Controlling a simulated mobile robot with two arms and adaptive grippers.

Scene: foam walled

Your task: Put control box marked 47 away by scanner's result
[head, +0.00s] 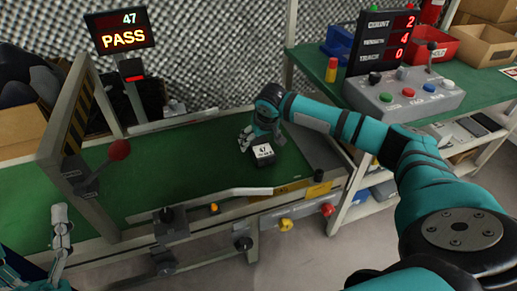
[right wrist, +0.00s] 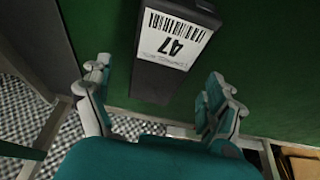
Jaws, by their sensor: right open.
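The control box marked 47 (head: 264,161) is black with a white label and lies on the green belt near its right end. In the right wrist view its barcode label (right wrist: 172,40) shows 47 upside down. My right gripper (head: 261,139) is right at the box, open. In the wrist view the open fingers (right wrist: 160,80) lie either side of the box's near end, without visible contact. The scanner's screen (head: 122,31) at the back left reads 47 PASS. My left gripper (head: 62,225) is at the lower left, away from the box; its finger state is unclear.
A green bench (head: 440,95) at the right holds a button console (head: 405,97), a counter display (head: 385,40), a red bin (head: 438,42), a blue bin (head: 340,42) and cardboard boxes (head: 484,45). A striped gate frame (head: 75,110) and red-knobbed lever (head: 119,150) stand at the left. The belt's middle is clear.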

